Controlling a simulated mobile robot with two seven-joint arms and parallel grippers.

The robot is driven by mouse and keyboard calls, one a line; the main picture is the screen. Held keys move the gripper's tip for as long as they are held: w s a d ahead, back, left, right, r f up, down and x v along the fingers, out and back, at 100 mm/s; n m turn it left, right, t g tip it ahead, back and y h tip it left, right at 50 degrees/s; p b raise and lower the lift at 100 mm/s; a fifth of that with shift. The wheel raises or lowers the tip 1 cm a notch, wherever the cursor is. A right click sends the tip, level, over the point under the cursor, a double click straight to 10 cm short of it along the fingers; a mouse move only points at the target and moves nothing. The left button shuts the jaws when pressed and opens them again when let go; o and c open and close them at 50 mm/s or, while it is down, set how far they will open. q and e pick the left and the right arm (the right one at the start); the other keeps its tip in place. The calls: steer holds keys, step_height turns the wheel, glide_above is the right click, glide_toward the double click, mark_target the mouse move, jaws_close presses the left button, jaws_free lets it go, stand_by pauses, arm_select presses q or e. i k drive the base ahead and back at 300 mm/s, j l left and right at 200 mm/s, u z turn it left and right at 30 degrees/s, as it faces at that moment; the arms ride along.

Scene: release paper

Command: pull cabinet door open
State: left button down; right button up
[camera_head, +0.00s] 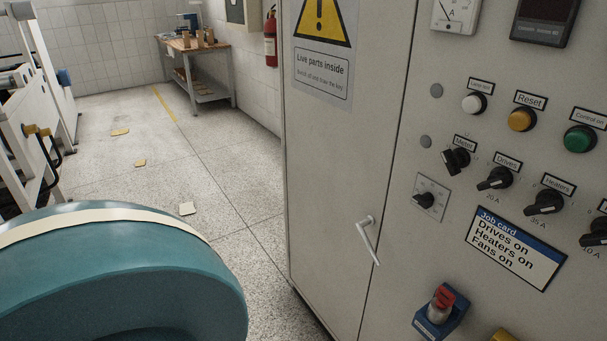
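The grey cabinet door (330,180) stands at the centre of the head view, with a yellow warning triangle and a "Live parts inside" label on it. It looks shut, flush along the seam with the control panel (480,240) on its right. A white lever handle (368,241) sits low near that seam and slants down to the right. Neither gripper shows in this view, and nothing is seen touching the handle. A large teal rounded form with a cream band fills the lower left; I cannot tell what it is.
The panel carries knobs, push buttons, a job card (515,248) and a blue box with a red top (440,311). Open floor (215,180) with scattered paper pieces lies left of the cabinet.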

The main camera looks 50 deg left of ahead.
mark_target(346, 66)
steer(key=u, duration=1.4)
steer(key=i+z, duration=0.15)
steer(key=z, duration=0.2)
steer(key=i+j+z, duration=0.1)
steer(key=z, duration=0.25)
steer(key=i+j+z, duration=0.15)
steer(key=z, duration=0.15)
